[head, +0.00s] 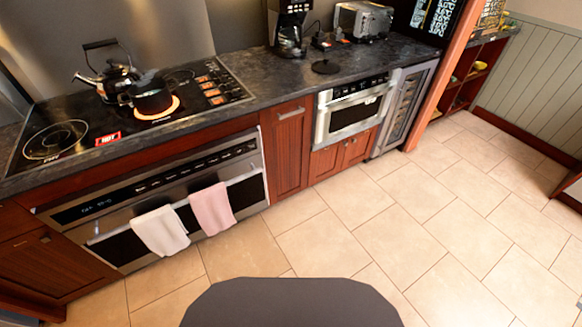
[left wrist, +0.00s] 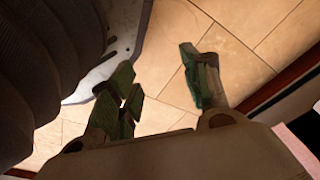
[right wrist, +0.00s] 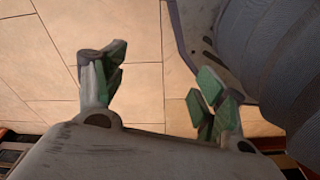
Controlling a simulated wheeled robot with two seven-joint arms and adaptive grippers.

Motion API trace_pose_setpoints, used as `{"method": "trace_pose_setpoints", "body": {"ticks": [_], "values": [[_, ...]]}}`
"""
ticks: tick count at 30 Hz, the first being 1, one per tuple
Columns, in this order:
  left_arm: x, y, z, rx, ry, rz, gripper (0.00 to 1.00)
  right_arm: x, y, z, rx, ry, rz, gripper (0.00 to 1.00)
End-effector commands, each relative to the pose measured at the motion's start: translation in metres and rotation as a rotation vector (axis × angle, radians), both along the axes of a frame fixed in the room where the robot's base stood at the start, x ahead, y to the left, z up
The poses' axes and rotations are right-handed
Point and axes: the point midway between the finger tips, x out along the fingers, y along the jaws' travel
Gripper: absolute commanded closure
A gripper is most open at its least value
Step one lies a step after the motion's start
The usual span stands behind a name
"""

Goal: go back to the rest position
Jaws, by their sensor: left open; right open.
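My left gripper (left wrist: 160,85) is open and empty in the left wrist view, its green-padded fingers apart above the tiled floor. My right gripper (right wrist: 158,80) is open and empty in the right wrist view, also with floor tiles behind its fingers. Neither gripper shows in the head view. The microwave drawer (head: 350,110) sits under the counter right of centre in the head view, and its front looks closed.
The counter (head: 285,75) carries a stove with a kettle (head: 108,78), a coffee maker (head: 290,28) and a toaster (head: 361,20). Below is an oven (head: 105,219) with a white towel (head: 160,231) and a pink towel (head: 212,208). The tiled floor (head: 440,220) is clear.

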Motion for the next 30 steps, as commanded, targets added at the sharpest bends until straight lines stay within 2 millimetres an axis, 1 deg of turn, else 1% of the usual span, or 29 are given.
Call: {"method": "trace_pose_setpoints", "body": {"ticks": [1,17,30], "values": [[-0.005,0.001,0.004,0.002,0.004,0.000,0.53,-0.004,-0.001,0.004,-0.002,0.003,0.000,0.29],[-0.050,0.016,0.006,0.014,0.011,-0.001,0.53,-0.050,-0.016,0.006,-0.014,0.010,0.001,0.29],[-0.093,0.031,0.018,0.023,0.018,-0.002,0.53,-0.093,-0.031,0.018,-0.023,0.018,0.002,0.29]]}}
